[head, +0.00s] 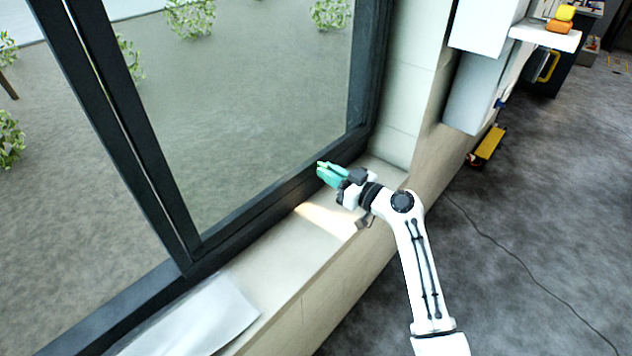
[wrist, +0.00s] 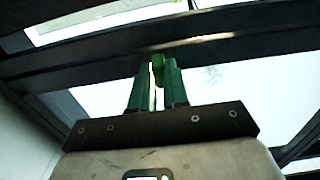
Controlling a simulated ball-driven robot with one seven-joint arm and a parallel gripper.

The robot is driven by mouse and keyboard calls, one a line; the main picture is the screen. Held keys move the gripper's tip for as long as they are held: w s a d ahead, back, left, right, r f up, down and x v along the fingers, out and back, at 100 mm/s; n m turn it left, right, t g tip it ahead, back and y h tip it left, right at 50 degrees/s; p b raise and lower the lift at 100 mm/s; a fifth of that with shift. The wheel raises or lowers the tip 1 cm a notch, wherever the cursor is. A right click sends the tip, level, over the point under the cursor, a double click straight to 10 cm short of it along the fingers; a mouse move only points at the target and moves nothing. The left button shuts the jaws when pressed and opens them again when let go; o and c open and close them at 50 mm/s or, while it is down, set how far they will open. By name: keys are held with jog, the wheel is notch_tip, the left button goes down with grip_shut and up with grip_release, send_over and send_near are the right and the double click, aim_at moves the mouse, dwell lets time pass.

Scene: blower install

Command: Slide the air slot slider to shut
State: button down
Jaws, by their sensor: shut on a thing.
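My gripper (head: 322,172) has green fingers and reaches the lower rail of the dark window frame, near its right corner. In the wrist view, my gripper (wrist: 158,82) is shut on a small bright green piece, the air slot slider (wrist: 157,66), which sits between the fingertips against a dark frame bar. The fingers hide part of the slider. In the head view I cannot tell the slider apart from the green fingers. The slot itself is too dark to make out.
The window frame (head: 160,150) surrounds large panes. Below it runs a pale sill (head: 275,262) with a white sheet-like object (head: 200,318) at the lower left. A pale wall (head: 408,90) stands just right of the window. White cabinets (head: 475,90) are farther right. Open floor lies at right, crossed by a cable.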

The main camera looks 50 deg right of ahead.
jog(key=shift+d+b, duration=0.95)
jog(key=shift+d, duration=0.35)
jog(key=c, duration=0.9)
grip_release()
jog(key=shift+a, duration=0.1)
jog(key=s+b, duration=0.1)
jog(key=s, duration=0.5)
jog(key=shift+b, duration=0.3)
